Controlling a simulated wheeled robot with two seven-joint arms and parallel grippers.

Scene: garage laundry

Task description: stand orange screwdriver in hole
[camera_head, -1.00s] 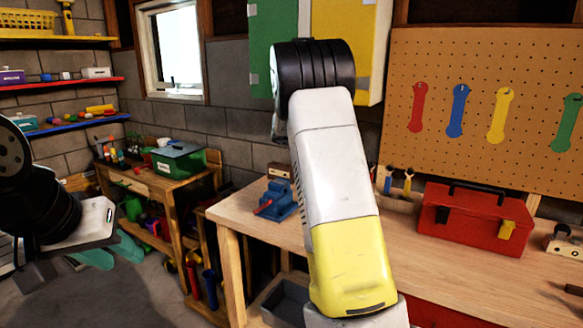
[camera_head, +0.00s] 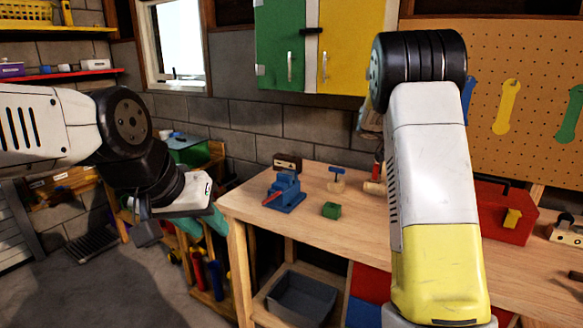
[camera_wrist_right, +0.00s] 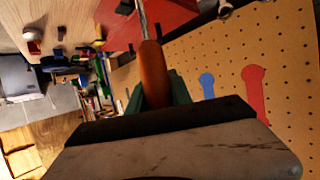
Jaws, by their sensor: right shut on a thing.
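The orange screwdriver (camera_wrist_right: 154,72) is in my right gripper (camera_wrist_right: 156,92), seen in the right wrist view. The fingers are shut on its handle, and its metal shaft points to the top of the picture. In the head view my right arm hides this gripper and most of what lies behind it. A wooden piece (camera_head: 374,187) with a small red upright thing shows just left of that arm; I cannot make out a hole there. My left gripper (camera_head: 212,222) hangs left of the workbench, its teal fingers partly hidden, with nothing seen in it.
The workbench (camera_head: 250,205) carries a blue vise (camera_head: 285,193), a green block (camera_head: 331,210), a small blue-topped wooden item (camera_head: 337,180) and a red toolbox (camera_head: 492,215). A pegboard (camera_head: 530,60) and cabinets (camera_head: 350,50) are behind. The bench's front left is clear.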

